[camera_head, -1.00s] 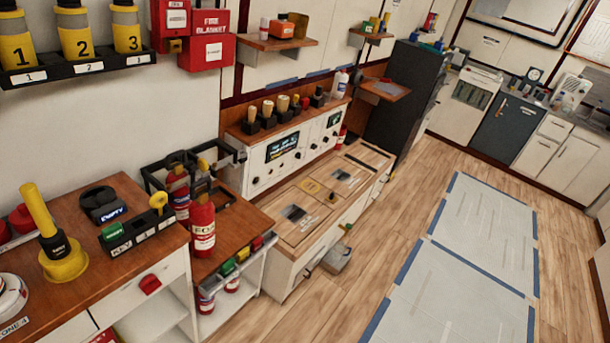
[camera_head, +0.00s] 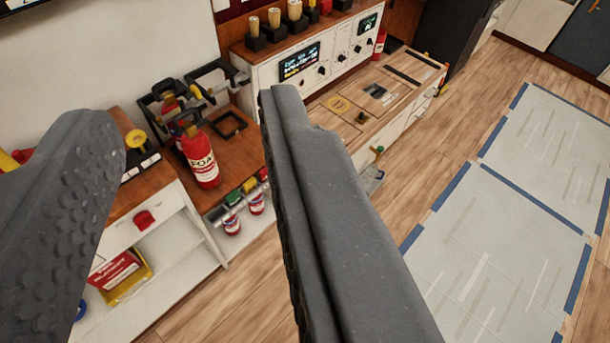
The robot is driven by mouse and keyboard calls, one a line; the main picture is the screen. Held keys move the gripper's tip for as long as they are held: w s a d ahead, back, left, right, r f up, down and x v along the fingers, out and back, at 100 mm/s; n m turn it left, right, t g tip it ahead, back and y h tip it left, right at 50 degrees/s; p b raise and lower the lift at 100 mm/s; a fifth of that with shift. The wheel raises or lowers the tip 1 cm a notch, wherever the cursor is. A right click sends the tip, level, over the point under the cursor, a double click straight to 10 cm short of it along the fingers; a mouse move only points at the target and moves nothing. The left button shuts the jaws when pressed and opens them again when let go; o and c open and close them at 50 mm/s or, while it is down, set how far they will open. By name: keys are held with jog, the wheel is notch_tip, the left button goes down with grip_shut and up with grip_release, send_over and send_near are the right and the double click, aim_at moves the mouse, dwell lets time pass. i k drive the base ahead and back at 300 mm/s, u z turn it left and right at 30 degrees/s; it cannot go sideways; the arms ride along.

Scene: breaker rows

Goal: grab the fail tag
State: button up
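My gripper (camera_head: 188,112) is open and empty, its two dark grey fingers wide apart in the foreground. No thing can be read as the fail tag. Small coloured pieces sit along the front edge of the brown-topped cart: a green one (camera_head: 232,198), a yellow one (camera_head: 249,186) and a red one (camera_head: 263,174). Their lettering is too small to read. They lie beyond the gap, closer to the right finger and apart from it. The left finger hides much of the left bench.
A red foam extinguisher (camera_head: 201,157) stands on the cart, with black frames (camera_head: 229,123) behind it. Red-and-white cans (camera_head: 232,224) sit below. A wooden-topped cabinet (camera_head: 345,115) and control panel (camera_head: 300,68) stand beyond. The taped floor (camera_head: 500,240) at right is clear.

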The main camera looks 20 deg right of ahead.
aim_at(263, 173)
jog(key=z, duration=0.15)
jog(key=i, duration=1)
jog(key=u, duration=0.1)
